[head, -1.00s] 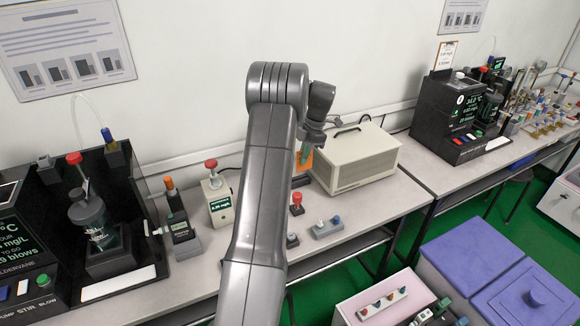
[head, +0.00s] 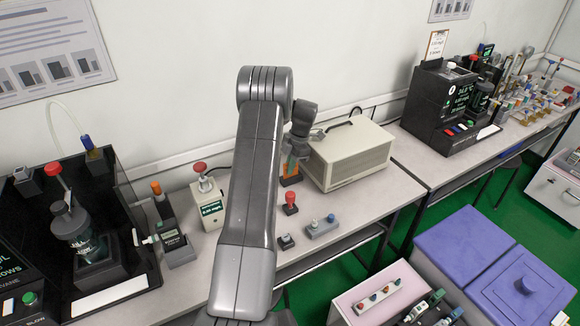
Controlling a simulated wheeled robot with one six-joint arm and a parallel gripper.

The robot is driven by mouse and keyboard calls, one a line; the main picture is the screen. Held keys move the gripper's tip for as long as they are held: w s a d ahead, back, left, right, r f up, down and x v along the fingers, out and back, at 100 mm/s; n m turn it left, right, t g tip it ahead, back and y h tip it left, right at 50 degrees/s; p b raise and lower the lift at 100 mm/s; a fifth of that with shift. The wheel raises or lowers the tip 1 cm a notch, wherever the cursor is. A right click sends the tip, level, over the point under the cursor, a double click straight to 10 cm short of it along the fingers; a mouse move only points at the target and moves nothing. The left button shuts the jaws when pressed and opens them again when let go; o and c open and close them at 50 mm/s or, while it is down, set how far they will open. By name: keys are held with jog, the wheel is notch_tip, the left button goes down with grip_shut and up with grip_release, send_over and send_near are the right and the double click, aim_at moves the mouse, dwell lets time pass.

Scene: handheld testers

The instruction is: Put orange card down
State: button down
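The orange card (head: 290,180) shows as a small orange patch in the head view, low beside the left end of the beige box. My gripper (head: 293,160) points down just above it, with a teal-green strip between them. The gripper appears shut on the card, though the fingertips are small and partly hidden by my wrist. The card is at or just above the bench (head: 330,258), over a small dark item; I cannot tell whether it touches.
The beige box (head: 350,155) stands close to the gripper's right. A red-knobbed piece (head: 290,203) and a grey button block (head: 322,228) are in front. A tester with a red knob (head: 208,203) stands left of my arm.

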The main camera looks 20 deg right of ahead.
jog(key=shift+f, duration=0.35)
jog(key=c, duration=1.7)
grip_release()
jog(key=shift+r, duration=0.15)
jog(key=b+v, duration=0.1)
jog(key=v, duration=1.1)
jog(key=shift+r+b, duration=0.1)
jog(key=shift+b, duration=0.3)
